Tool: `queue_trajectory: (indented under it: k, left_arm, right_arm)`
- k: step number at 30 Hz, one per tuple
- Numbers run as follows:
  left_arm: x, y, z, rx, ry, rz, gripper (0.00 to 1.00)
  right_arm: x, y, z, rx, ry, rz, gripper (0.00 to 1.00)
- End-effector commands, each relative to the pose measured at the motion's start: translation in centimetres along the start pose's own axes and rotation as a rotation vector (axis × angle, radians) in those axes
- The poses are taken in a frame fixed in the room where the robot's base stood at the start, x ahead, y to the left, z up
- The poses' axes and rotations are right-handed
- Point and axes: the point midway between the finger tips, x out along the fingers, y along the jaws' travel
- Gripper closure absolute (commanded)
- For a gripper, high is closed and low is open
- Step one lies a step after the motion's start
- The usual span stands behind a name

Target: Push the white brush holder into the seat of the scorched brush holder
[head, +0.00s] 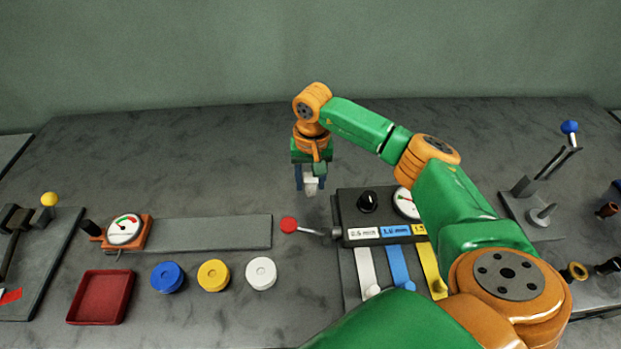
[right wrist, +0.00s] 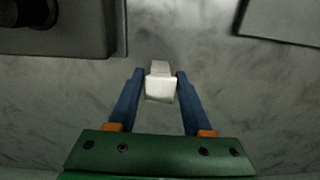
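The white brush holder (right wrist: 160,86) is a small white block between the blue fingers of my right gripper (right wrist: 160,80), which touch it on both sides. In the head view the right gripper (head: 311,180) points down over the back middle of the table, and the white brush holder (head: 311,186) shows at its fingertips. It looks held above the table, with bare grey surface around it. I cannot make out the scorched brush holder or its seat in either view. My left gripper is not in view.
A dark box (head: 350,212) with a knob, gauge and coloured strips stands right of the gripper, with a red-knobbed lever (head: 289,225) at its left. A grey plate (head: 210,233), a red tray (head: 101,297) and blue, yellow and white discs lie left. The table's back left is clear.

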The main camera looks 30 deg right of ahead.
Motion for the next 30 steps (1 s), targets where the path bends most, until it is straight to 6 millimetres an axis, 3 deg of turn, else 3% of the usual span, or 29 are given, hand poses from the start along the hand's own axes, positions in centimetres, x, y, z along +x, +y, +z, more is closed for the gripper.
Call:
queue_trajectory:
  k: [13,24,27,30]
  left_arm:
    - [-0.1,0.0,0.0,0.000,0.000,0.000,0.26]
    - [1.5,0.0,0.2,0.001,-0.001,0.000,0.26]
    - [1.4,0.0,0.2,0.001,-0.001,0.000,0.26]
    - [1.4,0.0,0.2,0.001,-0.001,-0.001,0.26]
  right_arm:
    - [-0.9,-0.1,-0.1,0.000,0.003,-0.003,0.31]
    - [-9.9,-0.1,-0.1,0.000,0.004,-0.004,0.31]
    - [-11.6,0.0,0.0,0.000,0.002,-0.002,0.31]
    - [-12.0,0.0,0.0,0.039,-0.001,-0.011,0.35]
